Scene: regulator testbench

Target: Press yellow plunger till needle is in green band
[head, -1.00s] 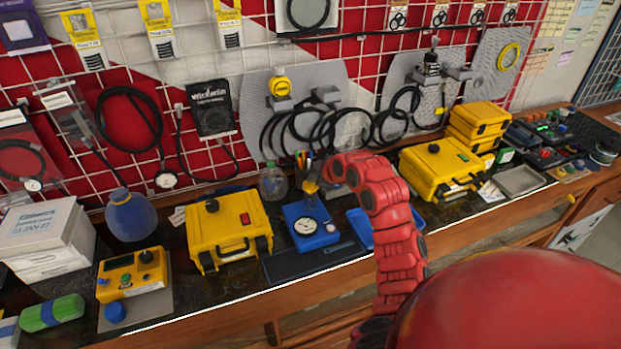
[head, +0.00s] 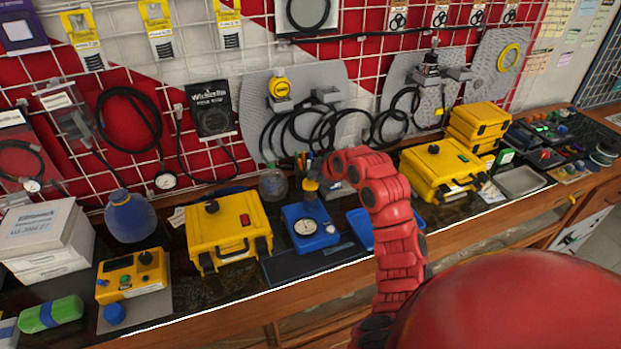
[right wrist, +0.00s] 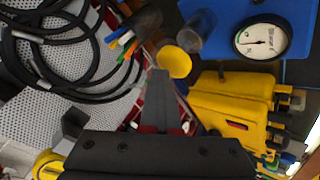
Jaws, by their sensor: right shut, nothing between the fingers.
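The blue test block (head: 322,238) stands on the bench with a round white gauge (head: 304,227) on it. In the right wrist view the gauge (right wrist: 262,37) shows at the upper right; its needle is thin and its reading too small to tell. The yellow plunger (right wrist: 175,61) shows as a round yellow cap. My right gripper (right wrist: 160,74) is shut and empty, its tips at the near left edge of the cap; I cannot tell whether they touch. In the head view my right gripper (head: 313,180) is over the back of the block. My left gripper is out of view.
A yellow case (head: 228,232) stands left of the block, another (head: 437,168) to the right. A blue tray (head: 362,228) lies just right of the block. A clear flask (head: 272,183) and a pen cup are behind. Black hoses hang on the wall.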

